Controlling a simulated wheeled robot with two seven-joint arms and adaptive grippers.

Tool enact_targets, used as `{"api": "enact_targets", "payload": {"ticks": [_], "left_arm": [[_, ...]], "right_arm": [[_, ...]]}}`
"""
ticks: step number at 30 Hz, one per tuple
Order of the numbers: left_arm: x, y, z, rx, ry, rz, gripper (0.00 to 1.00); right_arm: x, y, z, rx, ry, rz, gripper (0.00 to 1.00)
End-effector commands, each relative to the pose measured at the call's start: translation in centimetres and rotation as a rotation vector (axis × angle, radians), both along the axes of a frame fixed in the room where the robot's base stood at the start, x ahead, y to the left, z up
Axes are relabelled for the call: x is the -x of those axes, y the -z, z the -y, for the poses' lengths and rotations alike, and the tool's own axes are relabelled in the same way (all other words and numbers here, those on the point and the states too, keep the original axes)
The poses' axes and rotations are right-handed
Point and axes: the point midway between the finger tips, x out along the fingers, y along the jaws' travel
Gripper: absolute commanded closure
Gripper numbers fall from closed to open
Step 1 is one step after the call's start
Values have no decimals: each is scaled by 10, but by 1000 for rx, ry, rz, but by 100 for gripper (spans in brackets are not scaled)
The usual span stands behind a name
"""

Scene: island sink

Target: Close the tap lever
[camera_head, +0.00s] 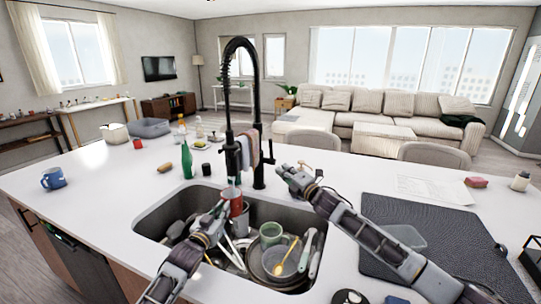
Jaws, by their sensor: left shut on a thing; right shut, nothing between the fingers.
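The tall black tap (258,110) stands behind the sink, with a spring hose arching to the left. Its lever (270,150) sticks up on the right side of the tap body. My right gripper (281,170) is shut and empty, just right of the tap and a little below the lever. A small gap seems to separate them, but contact is hard to judge. My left gripper (224,208) is over the left part of the sink, shut on what looks like a red cup (235,197); the fingertips are small and partly hidden.
The sink (155,224) holds a green cup (271,233), pans and cutlery. A cloth (247,150) hangs by the tap. A green bottle (187,160) stands left of it, and a blue mug (54,178) farther left. A dark mat (440,240) lies at right.

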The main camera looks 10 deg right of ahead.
Motion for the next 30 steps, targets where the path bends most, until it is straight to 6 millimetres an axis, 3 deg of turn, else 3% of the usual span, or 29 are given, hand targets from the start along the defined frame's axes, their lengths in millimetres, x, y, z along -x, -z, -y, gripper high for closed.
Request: {"api": "enact_targets", "payload": {"ticks": [9, 30], "left_arm": [[0, -2, 0, 2, 0, 3, 100], [0, -2, 0, 2, 0, 3, 100]], "right_arm": [[1, -2, -2, -114, -19, -36, 100], [-6, -3, -4, -120, -20, -37, 100]]}}
